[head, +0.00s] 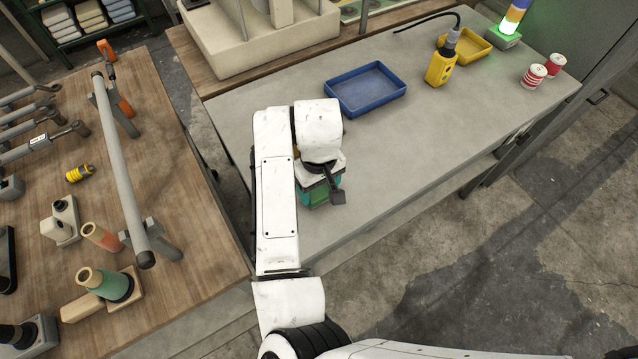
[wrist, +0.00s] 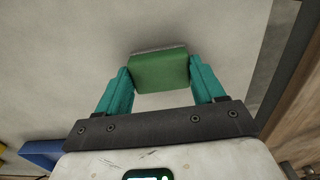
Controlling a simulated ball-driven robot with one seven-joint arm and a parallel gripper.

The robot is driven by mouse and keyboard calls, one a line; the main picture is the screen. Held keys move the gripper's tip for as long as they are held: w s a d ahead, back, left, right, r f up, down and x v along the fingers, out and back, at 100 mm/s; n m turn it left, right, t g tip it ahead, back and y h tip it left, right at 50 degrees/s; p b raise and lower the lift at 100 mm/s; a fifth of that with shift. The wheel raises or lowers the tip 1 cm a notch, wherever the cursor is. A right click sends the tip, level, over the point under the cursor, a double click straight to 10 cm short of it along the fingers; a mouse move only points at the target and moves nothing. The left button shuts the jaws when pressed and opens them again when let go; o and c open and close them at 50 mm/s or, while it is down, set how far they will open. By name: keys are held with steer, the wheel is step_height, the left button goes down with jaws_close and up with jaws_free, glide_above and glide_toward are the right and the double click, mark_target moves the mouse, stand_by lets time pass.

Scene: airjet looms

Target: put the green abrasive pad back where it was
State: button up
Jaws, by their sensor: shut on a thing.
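The green abrasive pad (wrist: 160,72) is a small green block with a greyish edge, held between the teal fingers of my gripper (wrist: 160,83) in the wrist view. In the head view the green pad (head: 319,198) shows below my gripper (head: 322,190), over the left part of the grey table (head: 440,130). My wrist hides part of the gripper and the table there. I cannot tell whether the pad touches the table top.
A blue tray (head: 366,90) lies behind my gripper. A yellow control box (head: 440,68), a yellow tray (head: 466,45) and two red-and-white cans (head: 534,76) stand farther right. A wooden bench (head: 170,190) with tools is at left. The table's front right is clear.

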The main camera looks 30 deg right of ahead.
mark_target(319, 190)
steer(key=shift+f, duration=0.15)
steer(key=o, duration=1)
step_height(319, 190, up, 12)
steer(key=shift+r, duration=0.2)
